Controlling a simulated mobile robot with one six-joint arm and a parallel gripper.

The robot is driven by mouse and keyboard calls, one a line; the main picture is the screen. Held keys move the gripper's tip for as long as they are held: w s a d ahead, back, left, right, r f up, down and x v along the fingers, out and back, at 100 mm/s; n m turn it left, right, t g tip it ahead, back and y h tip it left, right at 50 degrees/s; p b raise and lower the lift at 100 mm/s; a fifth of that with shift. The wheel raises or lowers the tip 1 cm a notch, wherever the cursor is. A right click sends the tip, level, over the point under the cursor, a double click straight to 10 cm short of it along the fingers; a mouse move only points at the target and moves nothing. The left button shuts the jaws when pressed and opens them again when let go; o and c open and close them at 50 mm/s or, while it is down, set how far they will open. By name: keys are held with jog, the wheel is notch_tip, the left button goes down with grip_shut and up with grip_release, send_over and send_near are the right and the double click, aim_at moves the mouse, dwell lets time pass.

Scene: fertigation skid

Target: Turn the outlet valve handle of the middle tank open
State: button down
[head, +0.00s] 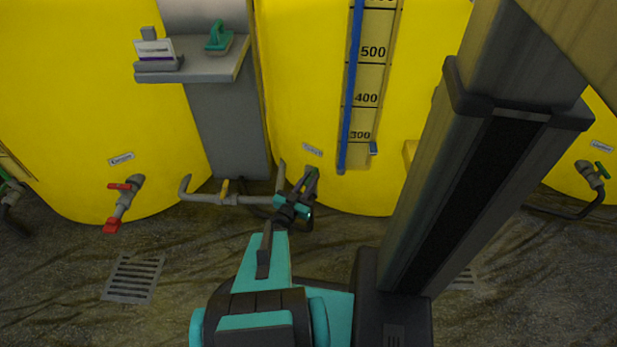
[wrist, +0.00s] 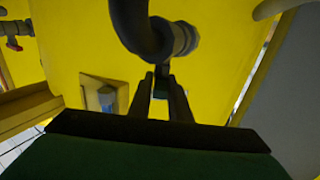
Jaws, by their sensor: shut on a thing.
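The middle tank (head: 300,80) is the yellow one with a level scale. My gripper (head: 308,180) is at its low outlet, below a small label. The grey valve and curved pipe (wrist: 178,38) are just beyond the fingertips. My gripper hides much of the valve in the head view, so the handle's angle is hard to tell.
A grey pipe with a yellow handle (head: 225,188) runs left of my gripper. The left tank has a red-handled valve (head: 124,188); the right tank has a green-handled one (head: 601,170). A shelf (head: 210,68) holds a brush. A floor grate (head: 133,278) lies front left.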

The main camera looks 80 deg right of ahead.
jog(key=shift+s+r+n+t+h+p, duration=0.1)
jog(key=shift+r+n+t+h+p, duration=0.1)
jog(key=shift+n+t+p, duration=0.25)
jog(key=shift+s+r+n+t+h+p, duration=0.1)
jog(key=shift+n+t+h+p, duration=0.15)
jog(key=shift+t, duration=0.3)
jog(key=shift+a+f+t, duration=0.15)
jog(key=shift+f+t, duration=0.1)
jog(key=shift+t, duration=0.05)
jog(key=c, duration=1.7)
grip_release()
jog(key=shift+n, duration=0.3)
jog(key=shift+w+d+f+m+g+y+b, duration=0.15)
jog(key=shift+m+g+y+b, duration=0.3)
jog(key=shift+m+g+b, duration=0.55)
jog(key=shift+w+d+r+m+g+y+b, duration=0.15)
jog(key=shift+m+g+y+b, duration=0.4)
jog(key=shift+g+b, duration=0.7)
